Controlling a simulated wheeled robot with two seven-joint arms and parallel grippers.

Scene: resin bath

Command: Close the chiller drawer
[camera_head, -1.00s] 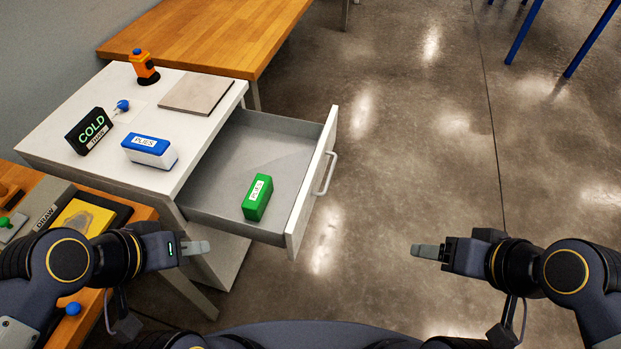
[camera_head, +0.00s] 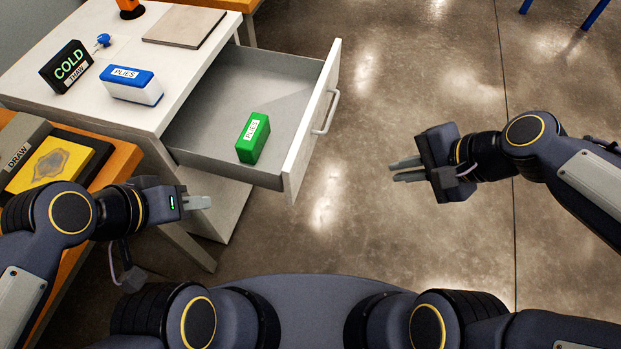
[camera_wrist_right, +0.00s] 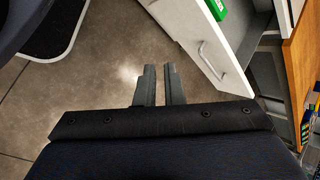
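The chiller drawer (camera_head: 188,146) is pulled well out of the white cabinet (camera_head: 172,85). Its white front panel (camera_head: 305,140) carries a metal handle (camera_head: 328,115). A green block labelled PLIES (camera_head: 253,138) stands inside the drawer near the front. My right gripper (camera_head: 395,170) is to the right of the front panel, apart from it, with a narrow gap between its fingers and nothing held. The right wrist view shows the same gap (camera_wrist_right: 158,68), with the drawer handle (camera_wrist_right: 212,62) beyond to the right. My left gripper (camera_head: 208,202) is left of and below the drawer; its finger gap is hidden.
The cabinet top holds a COLD sign (camera_head: 67,66), a blue-and-white PLIES block (camera_head: 132,86), a blue knob (camera_head: 103,40) and a flat board (camera_head: 185,26). A wooden bench with a yellow panel (camera_head: 48,163) is at left. The floor right of the drawer is clear.

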